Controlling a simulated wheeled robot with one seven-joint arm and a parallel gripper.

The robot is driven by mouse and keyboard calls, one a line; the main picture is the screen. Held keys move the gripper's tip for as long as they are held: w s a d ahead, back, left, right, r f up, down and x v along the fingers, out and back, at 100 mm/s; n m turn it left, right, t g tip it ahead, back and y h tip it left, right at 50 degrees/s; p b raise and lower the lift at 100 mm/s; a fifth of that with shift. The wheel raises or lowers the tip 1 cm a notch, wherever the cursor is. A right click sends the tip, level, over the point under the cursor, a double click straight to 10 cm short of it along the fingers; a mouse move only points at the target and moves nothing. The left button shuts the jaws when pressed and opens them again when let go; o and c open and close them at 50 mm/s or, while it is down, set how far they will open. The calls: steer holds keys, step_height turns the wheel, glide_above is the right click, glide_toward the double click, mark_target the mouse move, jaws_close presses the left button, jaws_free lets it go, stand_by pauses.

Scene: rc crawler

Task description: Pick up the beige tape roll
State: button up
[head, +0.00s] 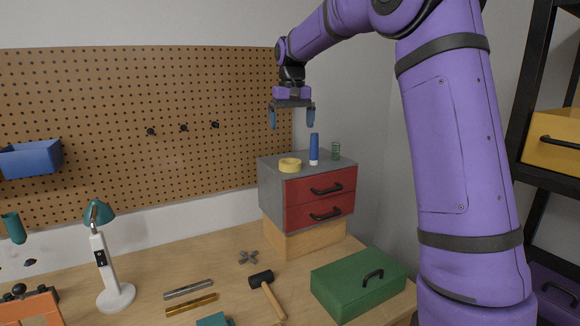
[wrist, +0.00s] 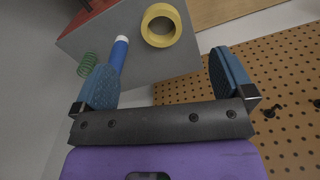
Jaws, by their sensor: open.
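The beige tape roll (head: 290,165) looks yellow and lies flat on top of the grey drawer cabinet (head: 270,186), near its front left. In the wrist view the roll (wrist: 148,33) shows as a ring with an open hole, beyond the fingertips and between their lines. My gripper (head: 292,118) is above the cabinet, pointing down, with its two blue fingers spread and nothing between them. In the wrist view my gripper (wrist: 165,75) is also open and apart from the roll.
A blue tube with a white end (head: 314,148) stands right of the roll, and a green coil (head: 336,150) stands farther right. The pegboard (head: 130,120) rises behind. A green toolbox (head: 345,285) and hammer (head: 264,288) lie on the bench below.

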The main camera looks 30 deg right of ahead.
mark_target(290, 159)
steer(key=f, duration=0.4)
steer(key=w+f, duration=0.1)
steer(key=f, duration=0.3)
steer(key=w+f, duration=0.1)
steer(key=f, duration=0.3)
steer(key=shift+w+d, duration=0.1)
steer(key=shift+d, duration=0.3)
steer(key=c, duration=1)
